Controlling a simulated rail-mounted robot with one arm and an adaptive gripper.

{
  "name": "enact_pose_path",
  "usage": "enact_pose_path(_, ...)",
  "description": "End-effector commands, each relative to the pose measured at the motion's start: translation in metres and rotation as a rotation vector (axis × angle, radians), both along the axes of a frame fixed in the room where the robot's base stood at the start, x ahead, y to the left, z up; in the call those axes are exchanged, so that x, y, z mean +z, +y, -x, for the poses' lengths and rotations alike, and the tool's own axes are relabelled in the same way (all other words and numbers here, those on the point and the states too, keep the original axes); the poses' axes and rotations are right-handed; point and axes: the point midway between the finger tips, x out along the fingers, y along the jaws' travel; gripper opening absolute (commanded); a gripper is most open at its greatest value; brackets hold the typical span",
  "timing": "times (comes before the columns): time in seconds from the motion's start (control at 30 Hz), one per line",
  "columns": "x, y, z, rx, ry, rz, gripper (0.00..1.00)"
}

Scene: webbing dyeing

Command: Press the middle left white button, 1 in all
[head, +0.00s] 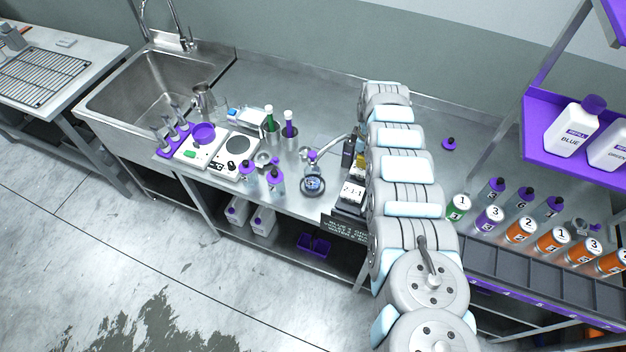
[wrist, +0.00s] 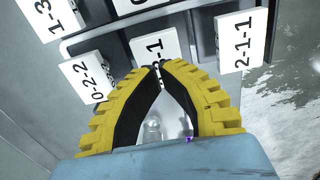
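A dark button panel stands under my arm in the head view, with white labelled buttons; the white button reading 2-1-1 (head: 352,191) shows at its front. In the wrist view, the panel has a white button ending in 1-3 (wrist: 63,14) at top left, one reading 0-2-2 (wrist: 86,77) at left, one ending in -1 (wrist: 151,45) in the centre, and one reading 2-1-1 (wrist: 241,41) at right. My yellow and black gripper (wrist: 164,66) has its tips together over the lower part of the centre button. Contact cannot be told.
In the head view, a glass vessel on a round stand (head: 313,185) and two purple-capped bottles stand left of the panel. A white scale (head: 235,152) and a sink (head: 150,92) are further left. Numbered cans, such as an orange one (head: 521,230), stand at right.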

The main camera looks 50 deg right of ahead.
Motion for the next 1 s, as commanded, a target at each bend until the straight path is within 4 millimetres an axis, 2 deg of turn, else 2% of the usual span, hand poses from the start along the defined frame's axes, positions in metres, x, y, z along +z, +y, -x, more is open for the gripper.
enact_pose_path(1.0, -0.035, 0.0, 0.0, 0.001, 0.0, 0.0, 0.0)
